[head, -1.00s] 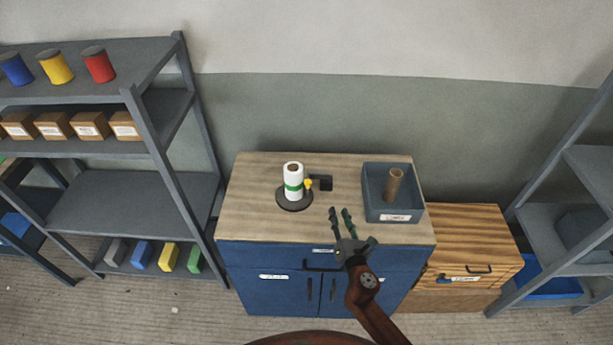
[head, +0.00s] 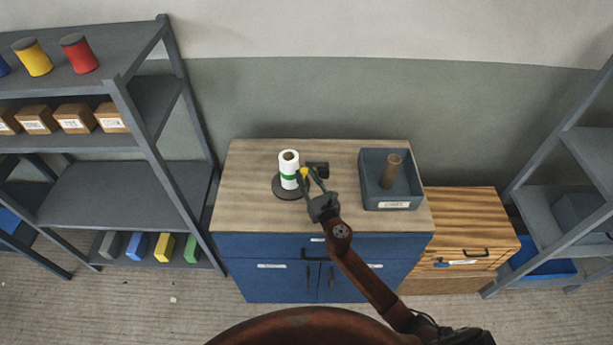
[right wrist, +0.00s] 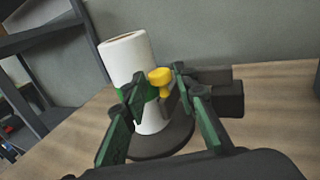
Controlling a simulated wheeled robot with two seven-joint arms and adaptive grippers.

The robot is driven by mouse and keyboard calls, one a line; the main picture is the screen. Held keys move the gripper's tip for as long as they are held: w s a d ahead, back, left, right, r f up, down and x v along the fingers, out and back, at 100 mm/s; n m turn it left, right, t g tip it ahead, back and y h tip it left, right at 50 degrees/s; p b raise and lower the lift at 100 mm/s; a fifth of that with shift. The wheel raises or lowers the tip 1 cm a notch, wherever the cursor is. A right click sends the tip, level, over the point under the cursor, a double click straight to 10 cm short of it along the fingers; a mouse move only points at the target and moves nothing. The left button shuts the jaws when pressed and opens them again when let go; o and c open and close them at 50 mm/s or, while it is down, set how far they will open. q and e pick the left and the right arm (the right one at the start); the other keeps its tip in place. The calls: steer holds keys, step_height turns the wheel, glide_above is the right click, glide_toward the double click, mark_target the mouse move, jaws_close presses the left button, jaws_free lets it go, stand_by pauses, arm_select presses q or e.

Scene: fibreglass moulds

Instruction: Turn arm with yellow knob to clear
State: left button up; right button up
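The yellow knob (right wrist: 160,78) shows in the right wrist view on an arm in front of a white roll (right wrist: 128,62) with a green band. In the head view the knob (head: 305,172) is just right of the roll (head: 289,163), which stands upright on a dark round base (head: 284,190). A black block (right wrist: 222,92) sits to the right of the knob. My right gripper (head: 311,180) is open, with its green fingers (right wrist: 160,95) on either side of the knob in the picture. I cannot tell whether they touch it. My left gripper is not in view.
A grey bin (head: 412,182) holding a brown tube (head: 391,170) stands on the right of the cabinet's wooden top (head: 240,205). A grey shelf rack (head: 120,195) stands at left, a wooden drawer chest (head: 468,220) at right. The top's left part is clear.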

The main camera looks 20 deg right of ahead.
jaws_close()
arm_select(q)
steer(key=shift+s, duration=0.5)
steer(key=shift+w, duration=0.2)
